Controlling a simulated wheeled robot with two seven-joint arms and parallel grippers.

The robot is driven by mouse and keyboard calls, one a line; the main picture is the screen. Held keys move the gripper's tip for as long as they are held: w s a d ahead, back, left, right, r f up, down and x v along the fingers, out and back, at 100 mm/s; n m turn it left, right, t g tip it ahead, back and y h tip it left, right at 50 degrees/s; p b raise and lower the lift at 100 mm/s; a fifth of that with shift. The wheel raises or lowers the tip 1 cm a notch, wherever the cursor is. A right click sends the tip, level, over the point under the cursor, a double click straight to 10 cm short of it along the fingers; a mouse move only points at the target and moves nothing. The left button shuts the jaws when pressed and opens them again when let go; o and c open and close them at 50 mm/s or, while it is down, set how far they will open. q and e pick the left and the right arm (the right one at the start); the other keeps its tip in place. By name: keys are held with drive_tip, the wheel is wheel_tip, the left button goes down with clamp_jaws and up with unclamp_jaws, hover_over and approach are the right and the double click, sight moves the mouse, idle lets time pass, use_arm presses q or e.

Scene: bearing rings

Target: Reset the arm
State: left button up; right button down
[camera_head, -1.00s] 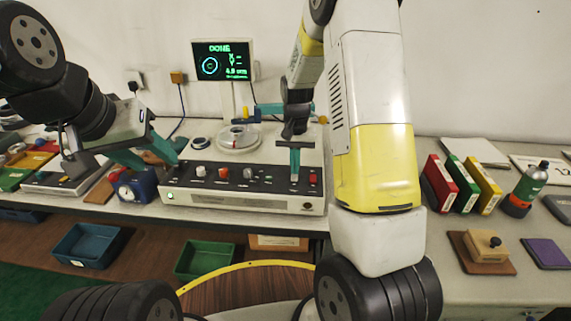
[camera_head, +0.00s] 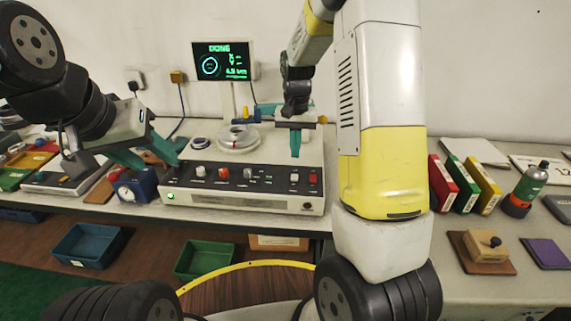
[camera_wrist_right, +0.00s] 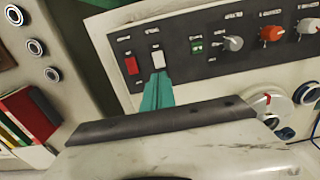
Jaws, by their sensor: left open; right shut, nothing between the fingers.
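My right gripper (camera_head: 295,150) is shut and empty, with its teal fingers pointing down above the right part of the white test machine (camera_head: 243,203). In the right wrist view, the shut fingertips (camera_wrist_right: 156,100) appear just in front of the white rocker switch (camera_wrist_right: 156,58), beside the red switch (camera_wrist_right: 131,65); I cannot tell whether they touch the panel. My left gripper (camera_head: 148,158) is open and empty at the left, above the blue boxy device (camera_head: 135,186). A round stage (camera_head: 239,138) and a small dark-rimmed ring (camera_head: 199,143) sit on top of the machine.
A lit monitor (camera_head: 224,61) stands behind the machine. Blue (camera_head: 88,246) and green (camera_head: 204,259) bins sit below the bench.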

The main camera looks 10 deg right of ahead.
drive_tip(key=s+r+n+t+y, duration=0.1)
drive_tip(key=s+r+t, duration=0.2)
drive_tip(key=s+r, duration=0.75)
drive_tip(key=s+a+r+n+t, duration=0.1)
drive_tip(key=s+r, duration=0.2)
drive_tip(key=s, duration=0.4)
drive_tip(key=s+a+r+n+t+y, duration=0.1)
drive_tip(key=s+r+t, duration=0.1)
drive_tip(key=s+r, duration=0.2)
drive_tip(key=s, duration=0.2)
drive_tip(key=shift+s+r+n, duration=0.15)
drive_tip(key=shift+s+n, duration=0.25)
drive_tip(key=shift+a, duration=0.1)
